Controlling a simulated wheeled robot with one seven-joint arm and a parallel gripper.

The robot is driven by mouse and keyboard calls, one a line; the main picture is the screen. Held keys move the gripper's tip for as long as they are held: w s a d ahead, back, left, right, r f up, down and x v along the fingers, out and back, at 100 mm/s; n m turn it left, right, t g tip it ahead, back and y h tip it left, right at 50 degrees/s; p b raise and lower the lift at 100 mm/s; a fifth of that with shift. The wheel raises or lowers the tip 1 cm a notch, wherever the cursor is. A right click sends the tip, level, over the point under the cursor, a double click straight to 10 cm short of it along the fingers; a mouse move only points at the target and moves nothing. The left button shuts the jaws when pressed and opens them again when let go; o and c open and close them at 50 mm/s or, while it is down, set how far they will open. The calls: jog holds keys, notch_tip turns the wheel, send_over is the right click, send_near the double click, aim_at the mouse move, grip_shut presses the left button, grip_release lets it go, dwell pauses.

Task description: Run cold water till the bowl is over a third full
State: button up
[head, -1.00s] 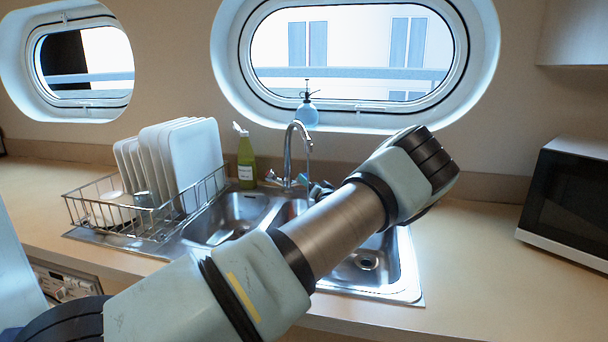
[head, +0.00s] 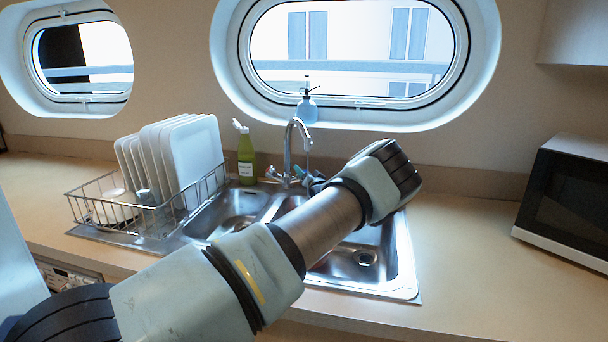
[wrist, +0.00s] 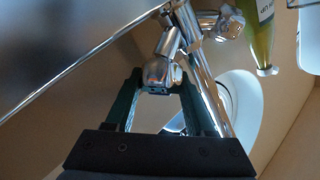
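The chrome tap (head: 290,150) stands behind the sink, its spout arched over the basins. A faint thin streak below the spout looks like running water. My gripper (head: 314,182) is beside the tap, mostly hidden behind my forearm. In the wrist view its two dark fingers (wrist: 158,85) stand apart, with a chrome tap knob (wrist: 158,72) between their tips. I cannot tell whether they grip it. A white bowl-like dish (head: 115,206) sits in the dish rack (head: 150,215).
A green bottle (head: 246,160) stands left of the tap, and a blue spray bottle (head: 307,108) on the porthole sill. White plates (head: 185,160) stand in the rack. A microwave (head: 565,200) is at the right. The counter (head: 465,250) right of the sink is clear.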

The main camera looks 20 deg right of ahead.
grip_shut()
jog(key=shift+m+g+h, duration=0.3)
jog(key=shift+m+h, duration=0.3)
jog(key=shift+m, duration=0.2)
jog(key=shift+m+g+h, duration=0.3)
jog(key=shift+m+h, duration=0.3)
jog(key=shift+f, duration=0.1)
jog(key=shift+o, duration=2.2)
grip_release()
